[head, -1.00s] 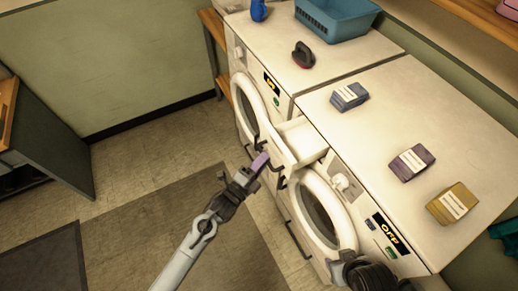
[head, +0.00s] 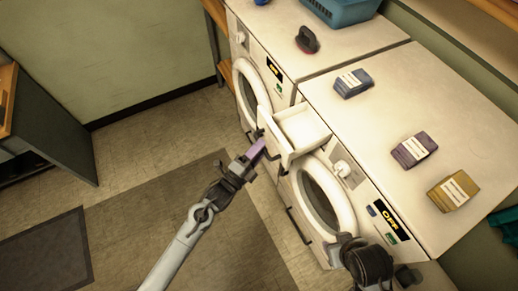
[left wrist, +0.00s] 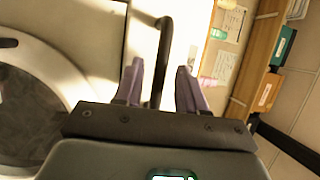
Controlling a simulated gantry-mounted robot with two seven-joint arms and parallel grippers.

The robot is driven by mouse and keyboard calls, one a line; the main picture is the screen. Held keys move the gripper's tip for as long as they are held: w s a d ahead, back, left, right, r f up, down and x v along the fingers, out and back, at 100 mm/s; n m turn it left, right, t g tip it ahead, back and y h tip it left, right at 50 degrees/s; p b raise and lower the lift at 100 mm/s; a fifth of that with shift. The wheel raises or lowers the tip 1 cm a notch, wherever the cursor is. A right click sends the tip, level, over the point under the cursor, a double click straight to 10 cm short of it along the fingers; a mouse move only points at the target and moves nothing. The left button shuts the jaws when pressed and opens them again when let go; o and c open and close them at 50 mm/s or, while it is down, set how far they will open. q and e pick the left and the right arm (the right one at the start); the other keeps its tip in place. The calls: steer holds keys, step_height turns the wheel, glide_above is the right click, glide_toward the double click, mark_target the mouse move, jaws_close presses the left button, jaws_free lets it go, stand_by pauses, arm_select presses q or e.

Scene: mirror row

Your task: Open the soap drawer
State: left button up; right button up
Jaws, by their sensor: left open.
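The soap drawer (head: 303,128) of the nearer washing machine stands pulled out, its white tray showing behind the front panel. My left gripper (head: 258,149) is at the drawer's dark handle, in front of the panel. In the left wrist view, the two purple fingers of my left gripper (left wrist: 160,78) are apart, and the black handle bar (left wrist: 163,50) passes between them with a gap on each side. Part of my right arm (head: 368,262) shows dark at the lower right; its fingers cannot be made out.
The round washer door (head: 322,200) is below the drawer, beside an OFF panel (head: 388,218). On top lie a blue box (head: 353,83), a purple box (head: 414,150) and a yellow box (head: 454,191). A second washer (head: 248,90) stands farther back.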

arm_select(q)
steer(key=b+v, duration=0.1)
steer(key=v, duration=0.9)
steer(key=shift+s+a+b, duration=0.2)
steer(key=shift+s+b, duration=0.1)
steer(key=shift+b, duration=0.05)
steer(key=shift+f, duration=0.15)
steer(key=s+a+f+n+g+y, duration=0.2)
steer(key=s+a+n+g+y, duration=0.5)
steer(key=s+n, duration=0.45)
steer(key=s+a+f+n+g+y, duration=0.1)
steer(key=s+a+n+g+y, duration=0.4)
steer(key=s+a+n, duration=0.6)
step_height(320, 180, up, 13)
steer(key=w+d+n+y+p, duration=0.1)
steer(key=p, duration=1.2)
steer(key=shift+w+d+r+t+p, duration=0.15)
steer(key=shift+w+d+t+p, duration=0.15)
steer(key=shift+d+t, duration=0.1)
